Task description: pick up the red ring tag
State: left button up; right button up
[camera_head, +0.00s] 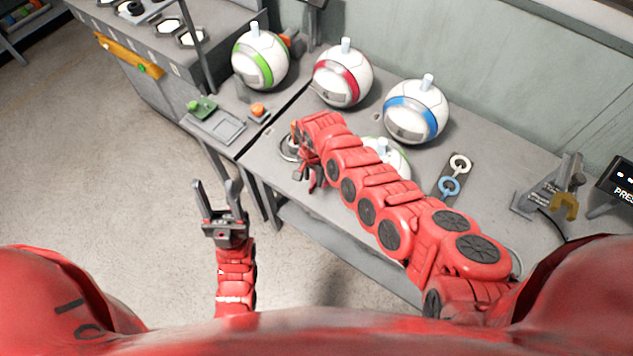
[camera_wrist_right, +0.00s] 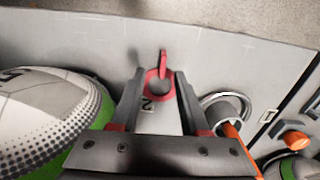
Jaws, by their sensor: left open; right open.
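The red ring tag (camera_wrist_right: 158,88) lies on the grey bench in the right wrist view, its narrow stem pointing away from the gripper. My right gripper (camera_wrist_right: 159,76) is open, with one finger on each side of the ring; I cannot tell whether they touch it. In the head view my right gripper (camera_head: 306,177) is low over the bench's near left edge, and I cannot make out the tag beside it. My left gripper (camera_head: 216,186) is open and empty, over the floor in front of the bench.
Balls with green (camera_head: 260,58), red (camera_head: 342,73) and blue (camera_head: 416,110) bands stand along the back. Another green-banded ball (camera_wrist_right: 40,118) is close beside my right gripper. A round fitting (camera_wrist_right: 228,107) with an orange handle is on its other side. A board (camera_head: 455,178) holds white and blue rings.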

aim_at(313, 185)
jog(key=shift+f, duration=0.6)
notch_tip(313, 185, down, 4)
jog(key=b, duration=0.3)
jog(key=shift+w+a+f, duration=0.1)
jog(key=shift+f, duration=0.1)
jog(key=shift+r, duration=0.1)
grip_shut()
